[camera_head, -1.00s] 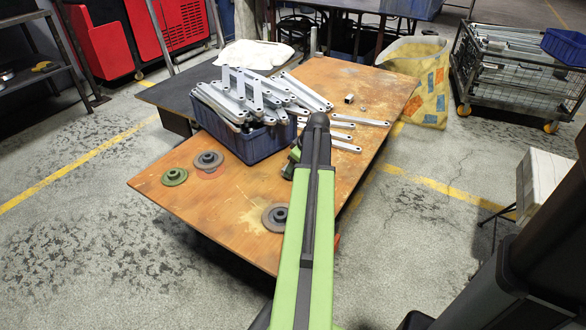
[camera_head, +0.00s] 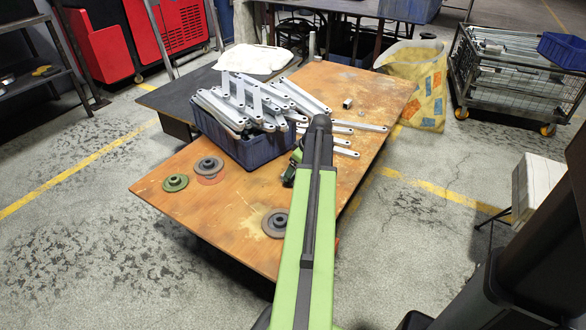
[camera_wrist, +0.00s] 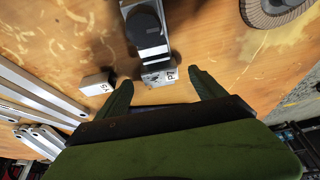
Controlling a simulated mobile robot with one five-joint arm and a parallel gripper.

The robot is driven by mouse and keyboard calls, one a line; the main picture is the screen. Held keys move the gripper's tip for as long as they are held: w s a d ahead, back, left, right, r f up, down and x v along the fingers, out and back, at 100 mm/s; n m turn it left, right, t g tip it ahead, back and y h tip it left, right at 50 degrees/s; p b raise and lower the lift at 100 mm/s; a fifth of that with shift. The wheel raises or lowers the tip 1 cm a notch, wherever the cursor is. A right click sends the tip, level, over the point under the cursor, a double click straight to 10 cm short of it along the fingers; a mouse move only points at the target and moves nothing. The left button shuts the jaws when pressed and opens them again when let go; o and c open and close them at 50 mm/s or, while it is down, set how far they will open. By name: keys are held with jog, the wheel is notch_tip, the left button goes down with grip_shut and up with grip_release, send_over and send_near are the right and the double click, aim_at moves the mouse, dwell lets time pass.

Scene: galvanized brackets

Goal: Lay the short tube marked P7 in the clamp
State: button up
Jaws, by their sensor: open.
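My gripper (camera_wrist: 160,76) is open in the wrist view, with one green finger on each side of a short metal piece (camera_wrist: 159,77) with a white label. The label starts with P; its second character is hard to read. A second small labelled piece (camera_wrist: 97,83) lies to the left, outside the fingers. Just beyond the piece between the fingers is a metal block with a round black top (camera_wrist: 145,25), possibly the clamp; I cannot tell for sure. In the head view my arm hides most of this area, and a small metal piece (camera_head: 347,103) shows beyond it.
The wooden table (camera_head: 240,225) holds a blue crate (camera_head: 262,150) heaped with galvanized brackets (camera_head: 250,100). Loose brackets (camera_head: 360,126) lie right of it. Grinding discs (camera_head: 275,222) lie at the near side. A patterned bag (camera_head: 415,85) stands beyond the right edge.

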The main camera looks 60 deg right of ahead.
jog(key=p+v, duration=1.1)
jog(key=v, duration=0.3)
jog(key=shift+r+p, duration=0.2)
jog(key=shift+p, duration=0.2)
jog(key=shift+a, duration=0.1)
